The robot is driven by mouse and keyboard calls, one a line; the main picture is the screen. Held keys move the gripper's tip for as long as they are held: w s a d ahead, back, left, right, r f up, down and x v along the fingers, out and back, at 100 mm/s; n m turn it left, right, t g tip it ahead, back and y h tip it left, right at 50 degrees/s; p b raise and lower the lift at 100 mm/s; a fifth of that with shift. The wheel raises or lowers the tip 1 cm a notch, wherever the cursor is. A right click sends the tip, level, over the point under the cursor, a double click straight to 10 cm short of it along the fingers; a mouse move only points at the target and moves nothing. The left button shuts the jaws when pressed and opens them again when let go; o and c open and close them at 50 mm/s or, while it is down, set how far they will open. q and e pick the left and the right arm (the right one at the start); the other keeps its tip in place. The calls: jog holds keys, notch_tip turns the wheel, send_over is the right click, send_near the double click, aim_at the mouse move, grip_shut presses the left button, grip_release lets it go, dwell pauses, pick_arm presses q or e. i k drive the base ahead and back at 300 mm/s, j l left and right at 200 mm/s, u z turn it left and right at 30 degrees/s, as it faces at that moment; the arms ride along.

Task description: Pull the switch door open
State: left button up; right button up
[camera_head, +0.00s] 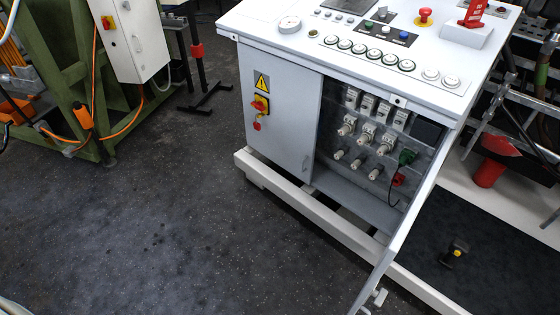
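A white control cabinet (262,46) stands at the upper middle right. Its left door (285,125) is closed flat and carries a yellow warning triangle and a red and yellow rotary switch (261,104). Its right door (408,222) stands swung open toward me, seen nearly edge-on, with a small handle (379,298) near its lower end. Behind the opening, several switches and connectors (367,132) show on a grey panel, with a green plug and a red one. I cannot tell which door the task calls the switch door. Neither of my grippers is in view.
The sloped cabinet top (360,30) carries buttons, a gauge and a red emergency stop. A white base rail (310,208) runs below the cabinet. A small yellow and black object (454,253) lies at right. A green frame (75,85) stands at left. The dark floor (150,235) is clear.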

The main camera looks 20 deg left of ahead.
aim_at(289, 93)
jog(key=i+j, duration=0.15)
jog(key=j, duration=0.2)
jog(key=i+j+z, duration=0.1)
jog(key=j, duration=0.25)
jog(key=i+j, duration=0.2)
jog(key=j, duration=0.2)
jog(key=i+j, duration=0.15)
jog(key=j, duration=0.2)
jog(key=i+j+z, duration=0.1)
jog(key=j, duration=0.3)
